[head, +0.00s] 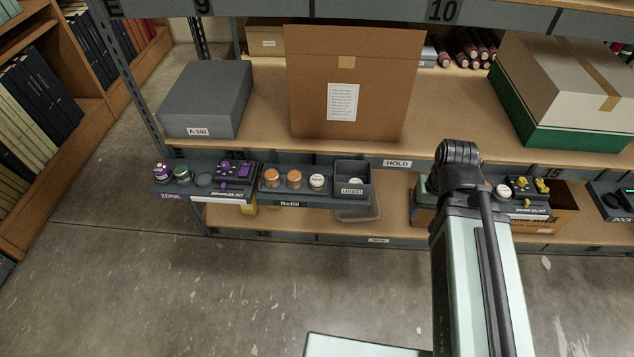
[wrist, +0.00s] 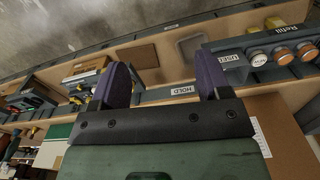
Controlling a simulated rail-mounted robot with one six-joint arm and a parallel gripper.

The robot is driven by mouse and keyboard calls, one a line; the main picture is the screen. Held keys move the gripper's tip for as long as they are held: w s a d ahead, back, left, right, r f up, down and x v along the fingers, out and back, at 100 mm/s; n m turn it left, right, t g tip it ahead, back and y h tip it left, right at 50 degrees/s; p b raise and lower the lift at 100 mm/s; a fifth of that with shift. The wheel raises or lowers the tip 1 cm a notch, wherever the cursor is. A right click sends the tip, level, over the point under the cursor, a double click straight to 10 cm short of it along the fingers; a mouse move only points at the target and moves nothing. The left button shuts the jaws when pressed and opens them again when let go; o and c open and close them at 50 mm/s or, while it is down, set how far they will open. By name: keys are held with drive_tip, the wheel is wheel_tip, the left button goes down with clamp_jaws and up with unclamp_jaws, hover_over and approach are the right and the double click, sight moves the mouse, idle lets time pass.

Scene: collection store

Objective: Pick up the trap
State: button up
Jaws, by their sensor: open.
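I cannot tell for certain which thing is the trap. A small purple piece (head: 234,168) sits on the dark holder at the left end of the shelf front, in the head view. Small yellow pieces (head: 541,185) sit on a similar dark holder to the right of my arm. My gripper (wrist: 163,82) shows in the wrist view, open, with two purple fingers apart and nothing between them. It is above the shelf front, near the HOLD label (wrist: 184,91). In the head view my arm hides the gripper and part of the shelf front.
The Refill holder (head: 290,203) carries orange-topped and white-topped jars and a USED bin (head: 352,191). A grey box (head: 206,98), a tall brown carton (head: 352,85) and a green-and-cream box (head: 565,92) stand on the shelf. Bookcases (head: 98,117) are at the left. The concrete floor is clear in front.

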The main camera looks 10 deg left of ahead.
drive_tip(key=shift+f, duration=0.1)
drive_tip(key=b, duration=1.5)
approach(318, 178)
drive_tip(key=shift+m, duration=0.4)
wheel_tip(318, 178, down, 10)
drive_tip(key=b, duration=1.1)
drive_tip(key=shift+a, duration=0.1)
drive_tip(key=shift+r, duration=0.2)
drive_tip(key=c, duration=0.7)
